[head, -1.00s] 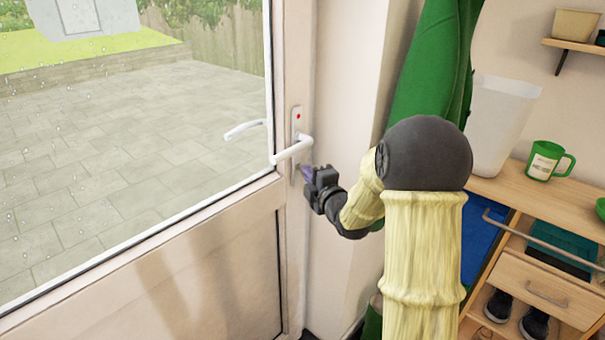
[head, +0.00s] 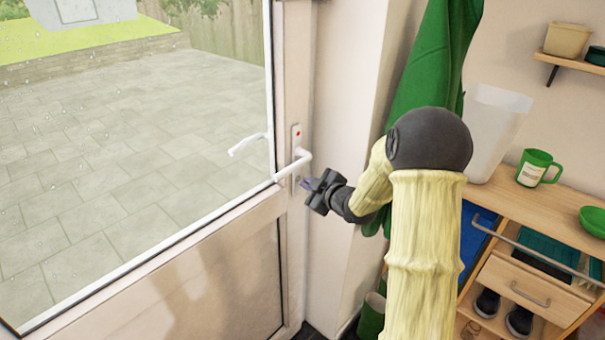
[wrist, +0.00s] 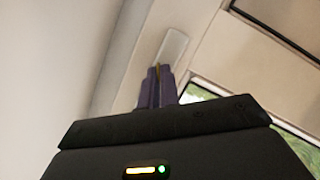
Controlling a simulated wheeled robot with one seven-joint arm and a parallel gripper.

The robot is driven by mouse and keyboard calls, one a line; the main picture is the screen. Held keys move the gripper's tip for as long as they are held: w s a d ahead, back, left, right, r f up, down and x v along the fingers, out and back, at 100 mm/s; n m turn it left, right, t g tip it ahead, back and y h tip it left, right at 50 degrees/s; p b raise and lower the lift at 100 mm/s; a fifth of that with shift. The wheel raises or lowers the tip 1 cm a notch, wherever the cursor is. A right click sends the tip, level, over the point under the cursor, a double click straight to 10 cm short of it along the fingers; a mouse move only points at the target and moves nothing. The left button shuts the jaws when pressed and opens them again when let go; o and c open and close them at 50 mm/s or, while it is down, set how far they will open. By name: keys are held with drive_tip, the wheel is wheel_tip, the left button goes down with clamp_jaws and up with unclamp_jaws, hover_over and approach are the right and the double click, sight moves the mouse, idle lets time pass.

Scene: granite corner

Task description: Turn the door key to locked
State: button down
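The white door (head: 292,90) has a narrow lock plate (head: 297,142) with a red mark near its top. A white lever handle (head: 290,169) slants down to the left from the plate. My gripper (head: 306,184) is at the plate's lower end, just below and right of the handle. In the wrist view its two purple fingers (wrist: 159,92) are close together, around a thin brass-coloured sliver, seemingly the key (wrist: 158,70). The pale plate (wrist: 172,48) lies just beyond the fingertips. The keyhole and most of the key are hidden.
A green cloth (head: 428,85) hangs on the wall right of the door, behind my arm. At the right, a wooden cabinet (head: 545,215) bears a green mug (head: 535,168), a green bowl (head: 594,221) and a whitish bin (head: 495,130). Shoes sit below.

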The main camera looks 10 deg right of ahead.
drive_tip(key=m+g+y+p, duration=0.1)
drive_tip(key=m+p, duration=0.1)
drive_tip(key=p, duration=0.3)
drive_tip(key=m+g+y+p, duration=0.1)
drive_tip(key=m+p, duration=0.2)
drive_tip(key=p, duration=0.3)
drive_tip(key=shift+d+g, duration=0.1)
drive_tip(key=shift+g, duration=0.2)
drive_tip(key=shift+f+y+p, duration=0.2)
drive_tip(key=shift+y+p, duration=0.1)
drive_tip(key=shift+p, duration=0.05)
drive_tip(key=c, duration=1.6)
unclamp_jaws()
drive_tip(key=shift+s+r, duration=0.1)
drive_tip(key=shift+c, duration=0.2)
